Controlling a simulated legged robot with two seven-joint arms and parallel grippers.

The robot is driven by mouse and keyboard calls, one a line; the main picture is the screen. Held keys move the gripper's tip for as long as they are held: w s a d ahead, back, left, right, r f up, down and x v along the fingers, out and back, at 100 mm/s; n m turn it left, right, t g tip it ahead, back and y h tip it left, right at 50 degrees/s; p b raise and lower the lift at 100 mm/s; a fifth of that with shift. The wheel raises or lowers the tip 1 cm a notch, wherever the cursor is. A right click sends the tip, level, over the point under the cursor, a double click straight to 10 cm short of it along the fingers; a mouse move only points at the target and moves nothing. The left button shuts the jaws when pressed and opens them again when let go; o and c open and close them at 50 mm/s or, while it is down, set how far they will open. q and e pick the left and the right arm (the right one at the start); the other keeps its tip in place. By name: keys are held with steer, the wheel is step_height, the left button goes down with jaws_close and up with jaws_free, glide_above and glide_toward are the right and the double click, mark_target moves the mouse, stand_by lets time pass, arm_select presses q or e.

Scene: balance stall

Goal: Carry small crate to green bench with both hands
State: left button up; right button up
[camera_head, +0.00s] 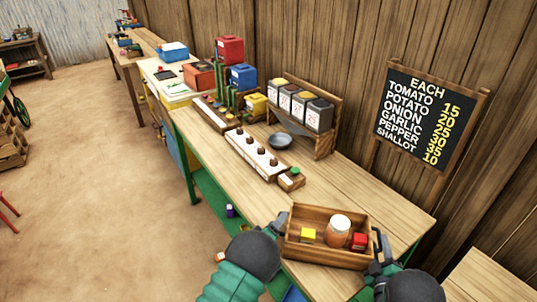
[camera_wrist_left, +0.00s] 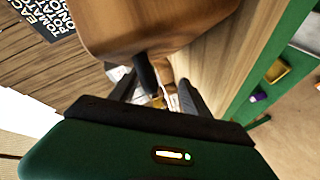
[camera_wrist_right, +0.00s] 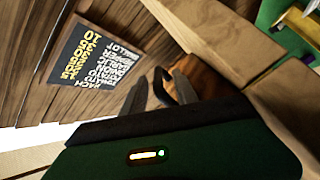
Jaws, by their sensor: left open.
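The small wooden crate (camera_head: 322,254) stands at the near end of a wood-topped bench with green legs (camera_head: 330,166). It holds a yellow block (camera_head: 308,235), a jar of orange-brown contents (camera_head: 338,231) and a red block (camera_head: 359,241). My left gripper (camera_head: 280,222) is at the crate's left end, open, with the dark handle (camera_wrist_left: 146,74) between its fingers in the left wrist view. My right gripper (camera_head: 379,256) is at the right end. Its fingers are apart around the black handle (camera_wrist_right: 164,84) in the right wrist view.
A price board (camera_head: 424,113) stands against the wall.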

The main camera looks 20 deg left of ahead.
arm_select(q)
steer(key=shift+s+d+h, duration=0.1)
steer(key=shift+d+h, duration=0.2)
steer(key=shift+d, duration=0.25)
arm_select(e)
steer(key=shift+a+r, duration=0.15)
steer(key=shift+a, duration=0.35)
arm_select(q)
steer(key=v, duration=0.8)
steer(key=shift+a, duration=0.1)
arm_select(e)
steer(key=shift+c, duration=0.2)
steer(key=o, duration=0.7)
steer(key=shift+d, duration=0.15)
steer(key=shift+o, duration=0.3)
steer(key=shift+s, duration=0.1)
